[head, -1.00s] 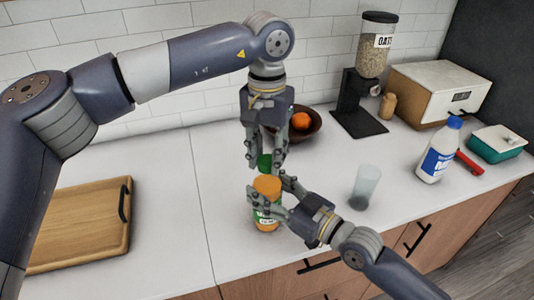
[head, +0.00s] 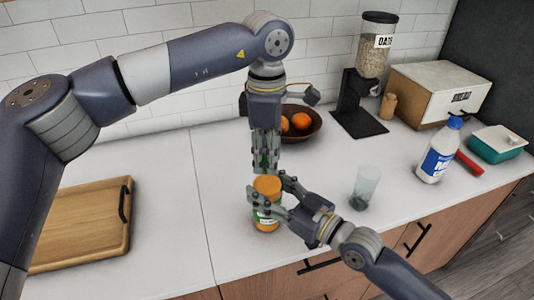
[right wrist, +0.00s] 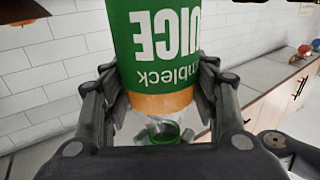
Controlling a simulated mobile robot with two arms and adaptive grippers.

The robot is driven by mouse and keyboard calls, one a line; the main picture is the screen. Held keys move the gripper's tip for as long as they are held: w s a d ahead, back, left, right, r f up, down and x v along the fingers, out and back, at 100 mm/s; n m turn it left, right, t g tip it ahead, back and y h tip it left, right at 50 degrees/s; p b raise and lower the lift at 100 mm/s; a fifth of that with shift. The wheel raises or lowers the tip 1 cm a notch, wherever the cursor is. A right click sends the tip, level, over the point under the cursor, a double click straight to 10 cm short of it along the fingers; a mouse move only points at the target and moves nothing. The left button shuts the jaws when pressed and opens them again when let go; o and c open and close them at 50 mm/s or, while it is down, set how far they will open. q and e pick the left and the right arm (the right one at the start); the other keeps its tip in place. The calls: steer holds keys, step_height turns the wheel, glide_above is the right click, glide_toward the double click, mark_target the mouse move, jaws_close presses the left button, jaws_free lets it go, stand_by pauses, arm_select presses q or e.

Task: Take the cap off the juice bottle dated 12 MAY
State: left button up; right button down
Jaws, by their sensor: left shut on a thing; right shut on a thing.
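A juice bottle (head: 267,190) with orange juice and a green label stands upright on the counter's front part. My right gripper (head: 268,203) is shut around its body from the right. In the right wrist view the bottle (right wrist: 165,45) appears with its label upside down; no date can be read. The green cap (right wrist: 165,132) shows there below the orange juice, past a clear neck. In the head view my left gripper (head: 265,165) points down directly above the bottle, shut on the cap, which its fingers mostly hide. I cannot tell whether the cap is loose from the neck.
An empty glass (head: 366,186) stands right of my right gripper. A white-and-blue milk bottle (head: 437,160) and teal box (head: 497,147) are farther right. A bowl of oranges (head: 315,130) is behind the left gripper. A cutting board (head: 85,220) lies left.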

arm_select(q)
steer(key=n, duration=0.5)
steer(key=shift+n, duration=0.4)
steer(key=n, duration=1)
steer(key=shift+n, duration=0.4)
steer(key=n, duration=0.7)
steer(key=shift+r, duration=0.1)
steer(key=n, duration=0.3)
steer(key=shift+n, duration=0.4)
steer(key=n, duration=0.4)
steer(key=shift+n, duration=0.4)
steer(key=shift+r, duration=0.15)
